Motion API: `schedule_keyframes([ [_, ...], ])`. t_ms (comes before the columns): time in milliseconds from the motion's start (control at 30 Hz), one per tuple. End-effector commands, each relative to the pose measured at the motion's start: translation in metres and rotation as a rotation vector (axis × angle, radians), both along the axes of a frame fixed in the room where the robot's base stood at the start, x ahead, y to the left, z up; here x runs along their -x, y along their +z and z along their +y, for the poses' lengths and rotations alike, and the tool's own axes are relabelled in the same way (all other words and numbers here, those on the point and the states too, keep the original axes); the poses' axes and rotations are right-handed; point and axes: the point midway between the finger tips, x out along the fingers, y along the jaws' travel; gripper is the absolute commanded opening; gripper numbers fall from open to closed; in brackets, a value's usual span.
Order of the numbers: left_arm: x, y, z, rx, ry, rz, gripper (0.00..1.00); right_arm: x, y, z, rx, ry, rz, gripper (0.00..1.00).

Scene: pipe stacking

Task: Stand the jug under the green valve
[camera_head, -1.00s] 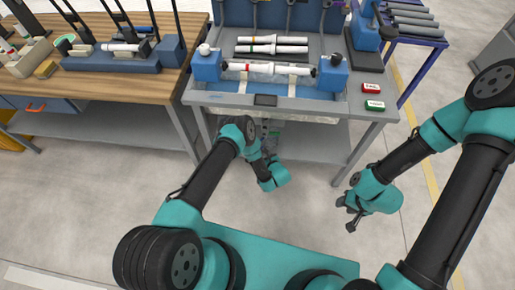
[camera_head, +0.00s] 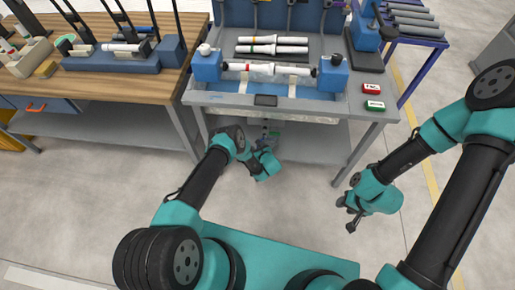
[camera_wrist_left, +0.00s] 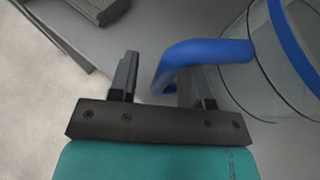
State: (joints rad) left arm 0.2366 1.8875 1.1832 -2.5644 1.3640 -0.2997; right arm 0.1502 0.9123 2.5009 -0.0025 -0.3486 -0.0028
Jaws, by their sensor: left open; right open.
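In the left wrist view a clear jug (camera_wrist_left: 268,70) with a blue band stands at the right, partly cut off by the frame. Its blue handle (camera_wrist_left: 205,50) reaches left, and the bent end lies between the two dark fingers of my left gripper (camera_wrist_left: 155,82). The fingers are apart, and the handle hides part of the right finger. In the head view my left gripper (camera_head: 266,138) is at the workbench's lower level, too small to see in detail; I cannot make out the jug or a green valve there. My right gripper (camera_head: 346,213) is open and empty over the floor.
The workbench (camera_head: 215,98) carries a white pipe (camera_head: 270,69) held between blue blocks, with two more pipes behind. Red (camera_head: 371,88) and green (camera_head: 373,105) boxes lie at its right. A wooden table (camera_head: 110,85) stands left.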

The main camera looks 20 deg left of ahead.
Motion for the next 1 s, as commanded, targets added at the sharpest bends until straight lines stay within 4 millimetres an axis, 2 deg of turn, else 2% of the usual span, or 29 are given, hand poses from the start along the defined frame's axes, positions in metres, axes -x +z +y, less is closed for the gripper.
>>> schedule_keyframes([
  [67,0.000,0.000,0.000,0.000,0.000,0.000,0.39,0.000,0.000,0.000,0.000,0.000,0.000,0.41],
  [467,0.000,0.000,0.000,0.000,0.000,0.000,0.00,0.000,0.000,0.000,0.000,0.000,0.000,0.41],
  [767,0.001,0.000,0.000,0.000,-0.001,0.000,0.00,0.000,0.000,0.000,0.000,0.000,0.000,0.41],
  [1000,0.011,0.000,0.000,0.000,-0.009,0.001,0.00,0.000,0.000,0.000,0.000,0.000,0.000,0.41],
])
